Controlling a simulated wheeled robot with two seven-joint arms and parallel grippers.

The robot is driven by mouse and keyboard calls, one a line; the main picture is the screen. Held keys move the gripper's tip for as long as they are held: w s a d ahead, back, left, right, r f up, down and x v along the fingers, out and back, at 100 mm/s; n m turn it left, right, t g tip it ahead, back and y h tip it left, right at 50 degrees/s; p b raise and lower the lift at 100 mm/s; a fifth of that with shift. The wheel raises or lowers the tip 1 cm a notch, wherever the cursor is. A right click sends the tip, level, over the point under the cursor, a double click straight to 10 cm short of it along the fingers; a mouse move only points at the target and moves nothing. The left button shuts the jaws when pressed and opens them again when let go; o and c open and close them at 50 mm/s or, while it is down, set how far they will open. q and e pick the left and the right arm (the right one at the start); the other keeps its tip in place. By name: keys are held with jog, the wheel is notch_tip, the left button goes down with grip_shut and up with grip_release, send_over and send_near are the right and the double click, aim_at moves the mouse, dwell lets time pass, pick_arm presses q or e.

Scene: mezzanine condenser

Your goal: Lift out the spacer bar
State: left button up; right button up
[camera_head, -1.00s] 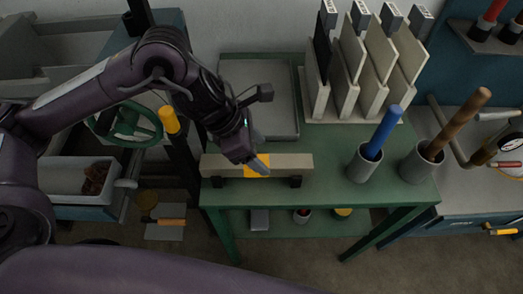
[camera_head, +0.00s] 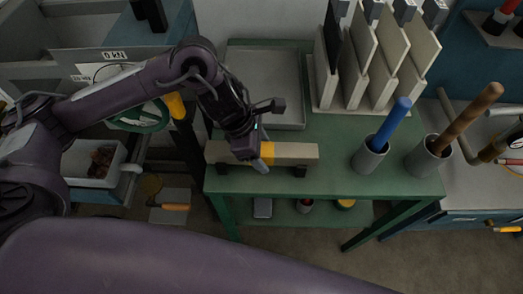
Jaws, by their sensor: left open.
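The spacer bar (camera_head: 296,153) is a beige bar with a yellow band around its middle. It lies level on two dark supports (camera_head: 300,171) near the front edge of the green table (camera_head: 330,184). My left gripper (camera_head: 262,160) comes down from above at the yellow band. It is open, and one grey finger shows in front of the bar's near face. The gripper body hides part of the band and the other finger, so I cannot tell whether it touches the bar. My right gripper is not in view.
Behind the bar is a shallow grey tray (camera_head: 288,118). Upright beige plates (camera_head: 385,62) stand in a rack at the back. To the right, grey cups hold a blue-handled tool (camera_head: 391,124) and a wooden-handled tool (camera_head: 468,116). The table between bar and cups is clear.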

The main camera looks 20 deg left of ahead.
pick_arm(q)
grip_shut()
jog(key=shift+w+r, duration=0.1)
jog(key=shift+r, duration=0.05)
dwell(0.4)
